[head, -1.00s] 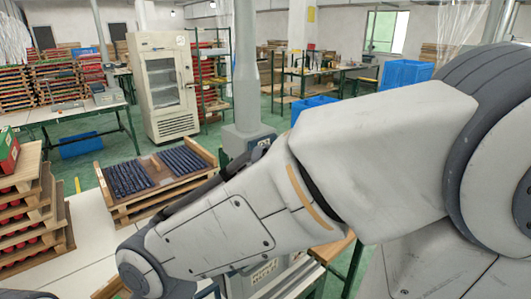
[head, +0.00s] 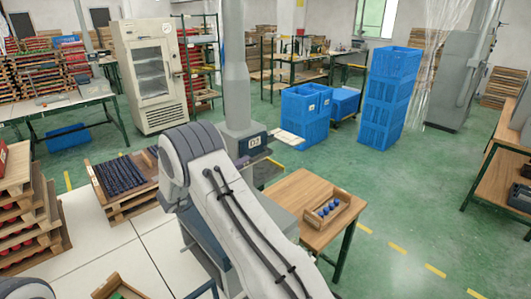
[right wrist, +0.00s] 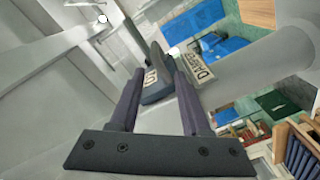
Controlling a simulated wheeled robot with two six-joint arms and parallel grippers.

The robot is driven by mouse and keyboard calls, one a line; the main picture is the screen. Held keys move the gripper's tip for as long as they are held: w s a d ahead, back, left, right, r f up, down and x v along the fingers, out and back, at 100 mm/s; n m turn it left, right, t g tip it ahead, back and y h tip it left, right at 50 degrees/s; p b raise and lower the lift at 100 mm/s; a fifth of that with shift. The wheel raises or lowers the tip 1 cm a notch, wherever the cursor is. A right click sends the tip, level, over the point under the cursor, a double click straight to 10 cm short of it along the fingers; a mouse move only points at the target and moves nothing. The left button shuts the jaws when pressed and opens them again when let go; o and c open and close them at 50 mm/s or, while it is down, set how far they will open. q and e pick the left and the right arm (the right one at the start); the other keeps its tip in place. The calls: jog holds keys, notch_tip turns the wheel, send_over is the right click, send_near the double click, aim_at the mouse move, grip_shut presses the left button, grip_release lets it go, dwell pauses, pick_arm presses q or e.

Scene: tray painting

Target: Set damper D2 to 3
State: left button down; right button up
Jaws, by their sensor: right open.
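A grey vertical duct (head: 235,85) stands behind my right arm in the head view. A dark box with a small white label (head: 254,141) is fixed at its lower end; the label is too small to read surely. In the right wrist view my right gripper (right wrist: 157,76) is open. A dark grey piece with a white tag (right wrist: 152,80) shows between and beyond its fingers; I cannot tell whether they touch it. A white plate with damper lettering (right wrist: 196,69) is on the pale duct to its right. The damper's setting cannot be read. My left gripper is not in view.
A wooden table (head: 300,190) with a small box of blue items (head: 325,212) stands right of my arm. Stacked wooden trays (head: 28,220) stand at left, and a tray of dark rods (head: 122,176) nearer the middle. Blue crates (head: 390,95) stand behind. Green floor is open at right.

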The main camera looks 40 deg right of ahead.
aim_at(271, 152)
jog(key=shift+g, duration=0.6)
jog(key=d+p, duration=0.2)
jog(key=d, duration=0.3)
jog(key=d+p, duration=0.2)
jog(key=d, duration=0.2)
jog(key=shift+s+d+r, duration=0.1)
jog(key=shift+s+d, duration=0.1)
jog(key=shift+d, duration=0.2)
jog(key=shift+w+d+p, duration=0.1)
jog(key=shift+d+p, duration=0.25)
jog(key=shift+d, duration=0.25)
